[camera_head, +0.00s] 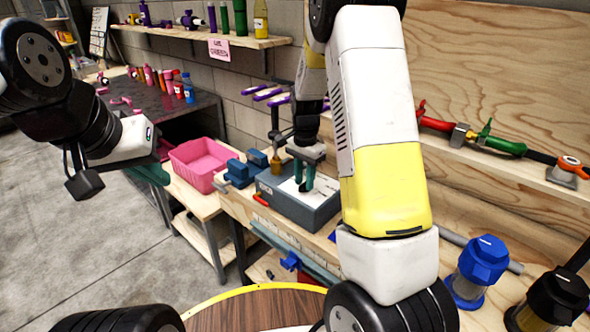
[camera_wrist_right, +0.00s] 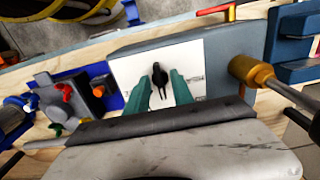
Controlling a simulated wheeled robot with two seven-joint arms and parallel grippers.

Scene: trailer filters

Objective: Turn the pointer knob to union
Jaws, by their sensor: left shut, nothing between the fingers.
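The black pointer knob (camera_wrist_right: 159,76) sits on the white face (camera_wrist_right: 128,70) of a grey-blue box (camera_head: 285,203). In the right wrist view the small printing on the face is too blurred to read. My right gripper (camera_wrist_right: 161,80) has its two green fingers on either side of the knob, open, with a visible gap to it on each side. In the head view the right gripper (camera_head: 304,184) is over the box's white face, and the knob is hidden there. My left gripper (camera_head: 150,174) is shut and empty, away to the left near the pink bin.
A pink bin (camera_head: 200,160) stands left of the box. A brass-and-steel tool (camera_wrist_right: 252,72) and blue blocks (camera_head: 240,172) are close beside the box. A red handle (camera_head: 261,200) is on its near side. Blue and black capped fittings (camera_head: 482,262) stand at right.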

